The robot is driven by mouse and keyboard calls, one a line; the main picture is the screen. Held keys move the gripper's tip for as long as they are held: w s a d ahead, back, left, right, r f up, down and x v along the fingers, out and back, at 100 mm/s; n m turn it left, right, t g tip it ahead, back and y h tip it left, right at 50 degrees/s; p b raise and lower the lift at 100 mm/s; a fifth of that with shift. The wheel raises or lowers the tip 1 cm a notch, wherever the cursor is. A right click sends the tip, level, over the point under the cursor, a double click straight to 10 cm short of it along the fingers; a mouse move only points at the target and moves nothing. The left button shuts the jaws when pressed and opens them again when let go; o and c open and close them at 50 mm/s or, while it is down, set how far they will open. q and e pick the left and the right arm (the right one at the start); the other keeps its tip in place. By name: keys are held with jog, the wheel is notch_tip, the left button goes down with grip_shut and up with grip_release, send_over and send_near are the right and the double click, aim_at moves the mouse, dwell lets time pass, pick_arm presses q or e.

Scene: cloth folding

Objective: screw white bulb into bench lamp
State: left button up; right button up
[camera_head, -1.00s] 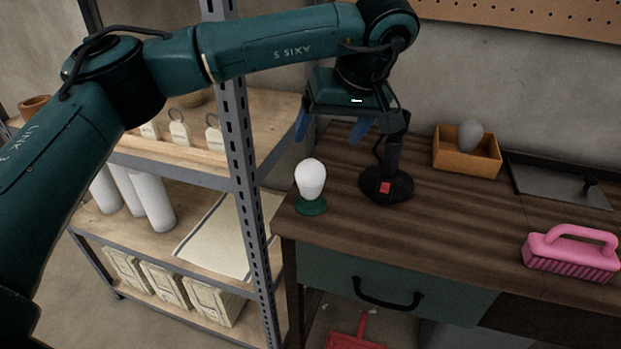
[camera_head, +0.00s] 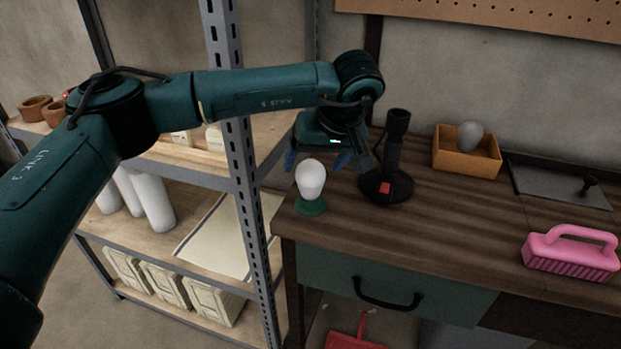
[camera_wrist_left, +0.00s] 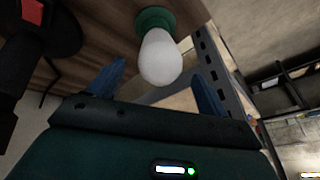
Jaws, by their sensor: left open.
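The white bulb (camera_head: 311,178) stands upright on a small green holder (camera_head: 311,206) at the bench's front left corner. The bench lamp (camera_head: 391,168) is black, with an upright stem, a socket at the top and a red switch on its round base. It stands just right of the bulb. My left gripper (camera_head: 315,161) is open, behind the bulb in the head view. In the left wrist view, the bulb (camera_wrist_left: 160,58) shows beyond and between the two blue fingers (camera_wrist_left: 158,88). I cannot tell whether they touch it. My right gripper is not in view.
An orange box (camera_head: 452,160) with a grey bulb (camera_head: 470,136) stands at the back. A pink brush (camera_head: 571,252) lies at the right. A metal shelf post (camera_head: 247,190) stands left of the bench (camera_head: 420,230). The bench middle is clear.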

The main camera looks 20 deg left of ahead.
pick_arm(q)
jog(key=x, duration=0.4)
jog(key=shift+f, duration=0.25)
jog(key=shift+c, duration=0.4)
jog(key=c, duration=1)
jog(key=shift+o, duration=0.2)
jog(key=shift+r, duration=0.1)
notch_tip(320, 180, up, 10)
